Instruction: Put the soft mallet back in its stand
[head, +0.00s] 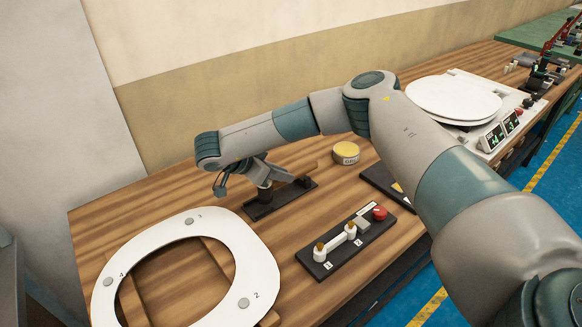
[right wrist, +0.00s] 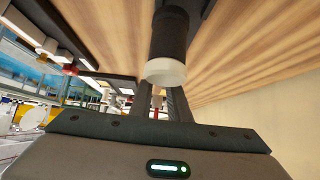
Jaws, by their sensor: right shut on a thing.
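The soft mallet (right wrist: 168,45) shows in the right wrist view as a black cylindrical head with a white face. My right gripper (head: 262,178) is shut on the mallet, whose handle is mostly hidden by the fingers and wrist. In the head view the gripper is just over the left part of the dark stand (head: 290,197), a low base with short posts on the wooden table. A dark piece of the mallet shows under the fingers. I cannot tell whether it rests in the stand. My left gripper is not in view.
A white toilet seat (head: 255,260) with numbered bumpers lies at front left. A black fixture (head: 318,264) with a white bar and red button (head: 380,212) stands right of it. A yellow-topped round tin (head: 346,151) is behind the stand. Weighing equipment (head: 455,98) stands far right.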

